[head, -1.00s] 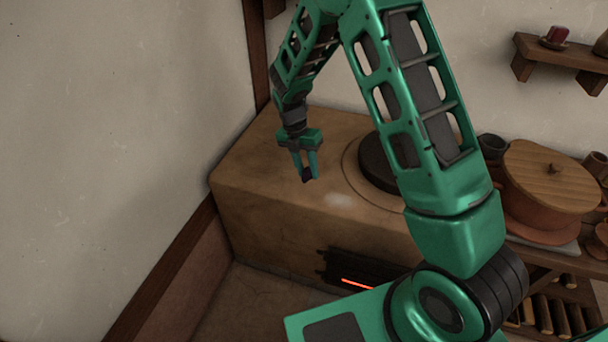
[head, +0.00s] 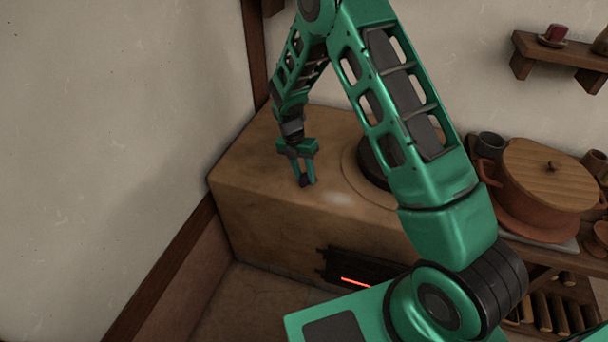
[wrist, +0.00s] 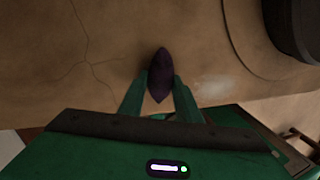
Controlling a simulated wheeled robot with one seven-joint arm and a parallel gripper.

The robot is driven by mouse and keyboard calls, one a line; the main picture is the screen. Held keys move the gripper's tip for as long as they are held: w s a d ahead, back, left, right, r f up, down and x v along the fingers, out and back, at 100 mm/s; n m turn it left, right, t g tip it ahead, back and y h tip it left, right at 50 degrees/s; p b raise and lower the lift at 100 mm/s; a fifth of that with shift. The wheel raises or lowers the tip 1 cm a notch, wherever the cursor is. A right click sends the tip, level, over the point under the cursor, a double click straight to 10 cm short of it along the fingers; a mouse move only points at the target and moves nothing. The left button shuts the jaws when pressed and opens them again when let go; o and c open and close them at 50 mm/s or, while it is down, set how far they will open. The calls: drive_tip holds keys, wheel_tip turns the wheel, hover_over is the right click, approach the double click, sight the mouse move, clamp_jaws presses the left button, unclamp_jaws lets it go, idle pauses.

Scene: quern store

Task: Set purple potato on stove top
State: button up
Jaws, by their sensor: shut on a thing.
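The purple potato (wrist: 161,75) is dark and pointed at both ends. It sits between the two green fingers of my gripper (wrist: 161,92) in the wrist view. In the head view my gripper (head: 305,183) points down with its fingers shut on the potato, which shows as a small dark shape at the tips. The tan clay stove top (head: 245,165) lies directly below, and my gripper is over its front left part. The potato is very low over the stove top; I cannot tell whether it touches.
A dark round plate (head: 374,160) is set into the stove, right of my gripper, partly hidden by my arm. The firebox (head: 350,268) glows red in front. A lidded clay pot (head: 540,190) stands on the right. The stove's left part is clear.

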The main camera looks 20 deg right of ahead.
drive_tip(key=o, duration=0.9)
drive_tip(key=v, duration=1.2)
drive_tip(key=shift+d+r, duration=0.1)
